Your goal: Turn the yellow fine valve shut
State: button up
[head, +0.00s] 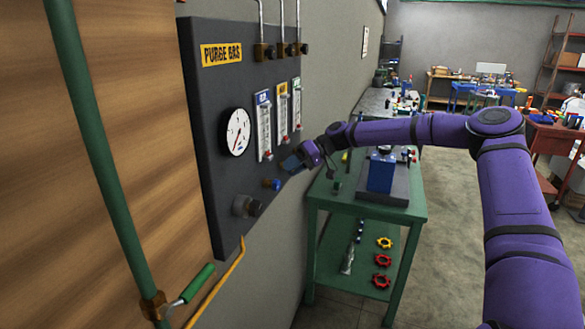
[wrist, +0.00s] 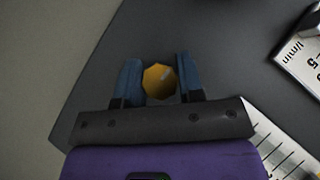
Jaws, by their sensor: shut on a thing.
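The yellow fine valve knob (wrist: 159,80) shows in the wrist view between the two blue fingers of my gripper (wrist: 161,81). The fingers are shut on its sides. The knob has a faceted edge and a light mark on its face. In the head view my gripper (head: 296,162) is at the lower right part of the dark purge gas panel (head: 205,120), below the flowmeters. There the yellow knob is hidden behind the gripper.
A blue knob (head: 273,184) sits on the panel just left of my gripper. A round gauge (head: 235,132) and upright flowmeters (head: 264,125) are above. A green bench (head: 330,197) stands to the right, with a blue device (head: 381,172) on it.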

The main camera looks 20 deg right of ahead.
jog(key=o, duration=0.9)
jog(key=v, duration=1)
jog(key=shift+d+r, duration=0.2)
jog(key=shift+d, duration=0.15)
